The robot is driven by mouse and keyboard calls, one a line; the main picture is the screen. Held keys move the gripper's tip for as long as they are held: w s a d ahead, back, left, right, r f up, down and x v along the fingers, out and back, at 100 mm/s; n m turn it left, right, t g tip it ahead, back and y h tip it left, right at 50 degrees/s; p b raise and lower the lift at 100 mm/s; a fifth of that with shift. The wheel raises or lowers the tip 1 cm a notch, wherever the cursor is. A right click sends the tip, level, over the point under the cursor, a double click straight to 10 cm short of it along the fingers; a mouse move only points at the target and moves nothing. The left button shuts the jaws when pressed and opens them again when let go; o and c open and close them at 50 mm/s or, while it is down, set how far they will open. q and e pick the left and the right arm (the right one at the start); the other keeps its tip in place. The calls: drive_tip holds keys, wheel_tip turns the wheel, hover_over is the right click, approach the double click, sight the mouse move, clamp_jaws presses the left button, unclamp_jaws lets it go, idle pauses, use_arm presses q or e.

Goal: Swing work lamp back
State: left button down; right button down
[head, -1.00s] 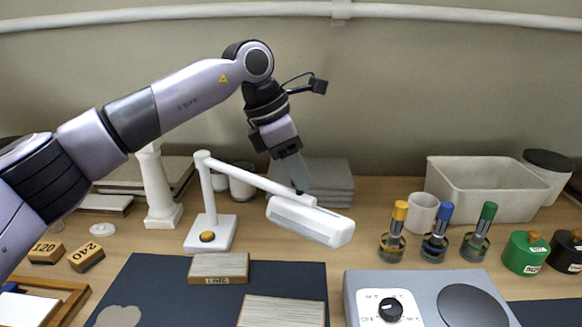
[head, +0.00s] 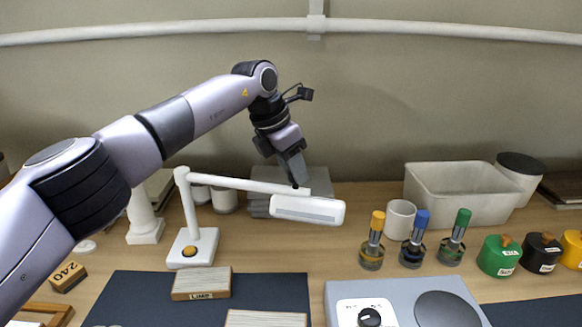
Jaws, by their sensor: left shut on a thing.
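The white work lamp stands on a square base (head: 193,247) with an orange button, left of the middle of the table. Its arm (head: 240,184) reaches right from the post to a long white lamp head (head: 308,209), which hangs above the table behind the dark mat. My left gripper (head: 296,184) comes down from above at the joint between lamp arm and head, shut on the lamp there. Its fingertips partly hide what they grip. My right gripper is not in view.
A grey hotplate (head: 405,303) with a black knob stands at front right. Behind it are several colour-capped bottles (head: 372,241), a white cup (head: 399,219) and a white bin (head: 462,192). A block labelled LIME (head: 201,284) lies on the dark mat (head: 258,291). Grey stacked slabs sit behind the lamp.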

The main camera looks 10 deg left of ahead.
use_arm(q)
drive_tip(key=shift+w, duration=0.2)
idle(0.4)
drive_tip(key=c, duration=0.8)
unclamp_jaws()
drive_tip(key=shift+b+v, duration=0.6)
drive_tip(key=shift+v, duration=2.95)
drive_tip(key=shift+c, duration=0.2)
